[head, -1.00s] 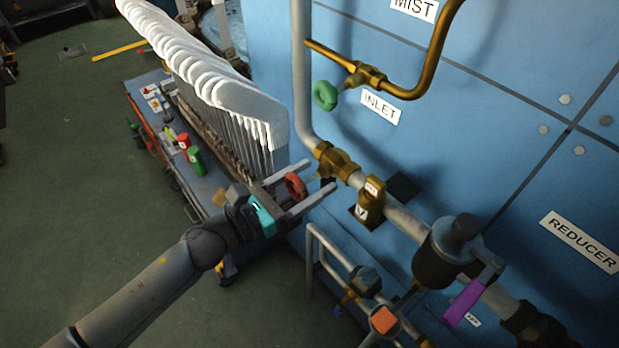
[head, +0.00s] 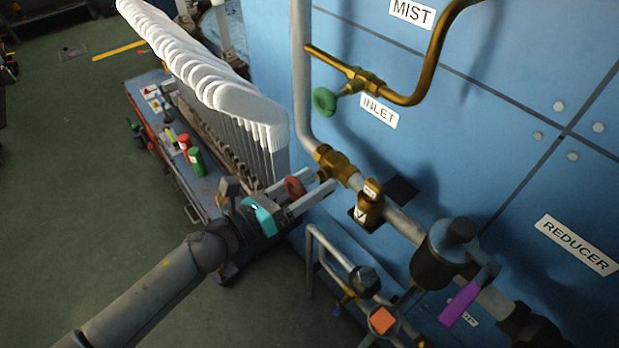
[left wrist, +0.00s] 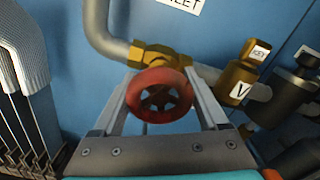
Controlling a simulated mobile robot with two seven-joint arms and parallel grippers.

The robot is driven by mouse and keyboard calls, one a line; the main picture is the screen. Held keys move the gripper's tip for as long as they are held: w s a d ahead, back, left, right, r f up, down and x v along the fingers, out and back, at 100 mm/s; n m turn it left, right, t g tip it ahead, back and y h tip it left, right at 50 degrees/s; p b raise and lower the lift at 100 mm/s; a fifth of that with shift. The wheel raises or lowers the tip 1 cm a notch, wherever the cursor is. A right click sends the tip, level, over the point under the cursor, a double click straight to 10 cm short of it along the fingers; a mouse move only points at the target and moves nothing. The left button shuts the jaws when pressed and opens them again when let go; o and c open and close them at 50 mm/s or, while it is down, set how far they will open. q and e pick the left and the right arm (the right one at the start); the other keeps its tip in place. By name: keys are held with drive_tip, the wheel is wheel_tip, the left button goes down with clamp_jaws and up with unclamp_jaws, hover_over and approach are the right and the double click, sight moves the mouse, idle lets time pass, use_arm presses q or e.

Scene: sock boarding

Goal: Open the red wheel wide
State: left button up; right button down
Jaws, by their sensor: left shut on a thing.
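The red wheel (head: 295,187) sits on a brass valve (head: 334,163) in the grey pipe at the panel. My left gripper (head: 308,188) has its two fingers on either side of the wheel and is shut on it. In the left wrist view the red wheel (left wrist: 159,95) shows face-on with its spokes, between the two fingers (left wrist: 162,100). The brass valve body (left wrist: 158,55) shows just behind it. My right gripper is not in view.
A green wheel (head: 324,101) is above on the brass inlet line. A brass fitting marked V (head: 367,208) and a dark reducer (head: 446,254) with a purple lever (head: 460,303) are to the right. White socks on boards (head: 215,75) stand close on the left.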

use_arm(q)
drive_tip(key=shift+n, duration=0.7)
drive_tip(key=o, duration=1.3)
drive_tip(key=shift+c, duration=0.2)
drive_tip(key=b+v, duration=0.1)
drive_tip(key=v, duration=1.4)
drive_tip(key=shift+s+a, duration=0.1)
